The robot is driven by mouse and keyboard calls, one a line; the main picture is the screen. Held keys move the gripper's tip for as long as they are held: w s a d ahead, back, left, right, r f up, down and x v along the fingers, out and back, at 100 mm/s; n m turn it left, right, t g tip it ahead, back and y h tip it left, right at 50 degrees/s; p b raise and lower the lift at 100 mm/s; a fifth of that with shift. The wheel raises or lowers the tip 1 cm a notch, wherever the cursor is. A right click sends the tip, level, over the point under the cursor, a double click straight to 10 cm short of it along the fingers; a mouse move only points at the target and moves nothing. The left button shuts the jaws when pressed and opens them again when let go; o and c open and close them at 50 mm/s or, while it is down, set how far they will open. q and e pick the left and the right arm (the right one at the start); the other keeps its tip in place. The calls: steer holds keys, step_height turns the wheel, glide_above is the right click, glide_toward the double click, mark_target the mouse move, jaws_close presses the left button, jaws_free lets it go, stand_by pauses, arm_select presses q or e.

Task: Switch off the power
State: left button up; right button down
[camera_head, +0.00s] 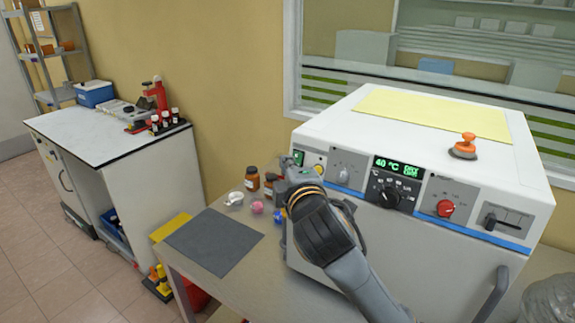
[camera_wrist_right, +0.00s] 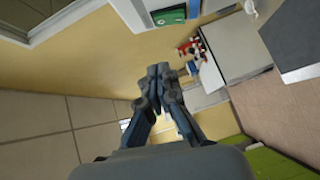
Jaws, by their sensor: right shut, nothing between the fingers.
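A white machine (camera_head: 420,250) has a grey and blue front panel with a lit green readout (camera_head: 398,167) reading 40 °C. Below the readout is a black dial (camera_head: 390,197). A grey knob (camera_head: 343,175), a red knob (camera_head: 445,208) and a lever switch (camera_head: 491,220) also sit on the panel. At its left end is a small green-lit unit (camera_head: 298,157), partly behind my right gripper (camera_head: 287,178). The right gripper is in front of the panel's left end. In the wrist view its fingers (camera_wrist_right: 158,72) are together and empty, apart from the green-faced part (camera_wrist_right: 169,16). My left gripper is out of view.
An orange-handled object (camera_head: 464,146) stands on the machine's top. Small jars (camera_head: 252,179) and a dark mat (camera_head: 214,241) lie on the table left of the machine. A white-topped bench (camera_head: 95,130) with red equipment stands further left.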

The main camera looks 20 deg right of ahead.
arm_select(q)
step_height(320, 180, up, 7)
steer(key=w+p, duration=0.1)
steer(key=p, duration=0.6)
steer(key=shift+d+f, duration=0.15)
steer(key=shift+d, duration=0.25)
arm_select(e)
steer(key=s+r, duration=0.1)
steer(key=s, duration=0.6)
steer(key=shift+s+r, duration=0.2)
steer(key=shift+s, duration=0.15)
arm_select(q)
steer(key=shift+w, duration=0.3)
